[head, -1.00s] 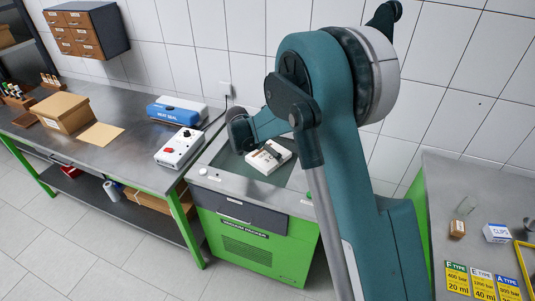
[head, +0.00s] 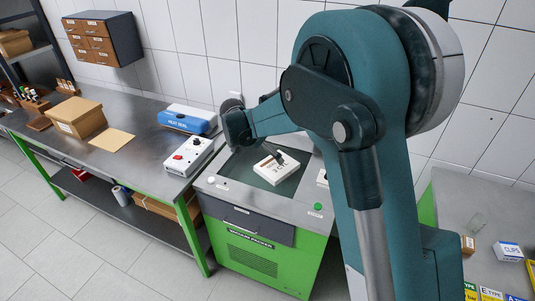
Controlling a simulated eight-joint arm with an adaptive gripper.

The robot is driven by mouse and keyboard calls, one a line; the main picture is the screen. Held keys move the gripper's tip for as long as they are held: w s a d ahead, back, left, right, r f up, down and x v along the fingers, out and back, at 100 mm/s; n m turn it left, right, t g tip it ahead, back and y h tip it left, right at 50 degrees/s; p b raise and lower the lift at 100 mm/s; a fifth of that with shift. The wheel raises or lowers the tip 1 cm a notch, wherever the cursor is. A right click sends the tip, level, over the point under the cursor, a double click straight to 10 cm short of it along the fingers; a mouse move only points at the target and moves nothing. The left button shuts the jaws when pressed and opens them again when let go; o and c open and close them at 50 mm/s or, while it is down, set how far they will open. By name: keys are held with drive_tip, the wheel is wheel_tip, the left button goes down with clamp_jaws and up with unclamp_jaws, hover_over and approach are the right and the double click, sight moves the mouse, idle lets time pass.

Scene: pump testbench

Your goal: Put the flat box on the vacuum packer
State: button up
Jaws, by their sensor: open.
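The white flat box (head: 276,170) lies on the dark recessed top of the green vacuum packer (head: 250,232), near the middle. Dark print shows on the box's face. My gripper (head: 281,156) shows only as a small dark shape over the far edge of the box, below my teal arm. Its jaws are open. My arm hides most of it, and I cannot tell whether it touches the box.
A white control unit (head: 188,155) and a blue heat sealer (head: 188,119) stand on the steel bench to the left, with a cardboard box (head: 78,117). A second table (head: 470,205) at the right holds a CLIPS box (head: 508,251). My arm hides the packer's right side.

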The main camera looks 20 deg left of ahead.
idle(0.8)
drive_tip(key=s+d+r+n+y, duration=0.1)
drive_tip(key=s+d+r, duration=0.2)
drive_tip(key=d+r, duration=0.55)
drive_tip(key=s+d+r, duration=0.3)
drive_tip(key=d+r, duration=0.1)
drive_tip(key=d, duration=1)
drive_tip(key=s+d+r+n+y, duration=0.15)
drive_tip(key=d+r, duration=0.45)
drive_tip(key=d, duration=0.6)
drive_tip(key=s+d+r, duration=0.3)
drive_tip(key=s+d, duration=1)
drive_tip(key=d, duration=0.1)
drive_tip(key=s+d+f+n, duration=0.1)
drive_tip(key=s+d+f, duration=0.1)
drive_tip(key=s+d, duration=0.2)
drive_tip(key=s+d+f+n+t, duration=0.1)
drive_tip(key=s+d, duration=0.4)
drive_tip(key=s, duration=0.5)
drive_tip(key=shift+s+f+t, duration=0.25)
drive_tip(key=shift+f+t, duration=0.05)
drive_tip(key=shift+f, duration=0.45)
drive_tip(key=shift+f, duration=0.15)
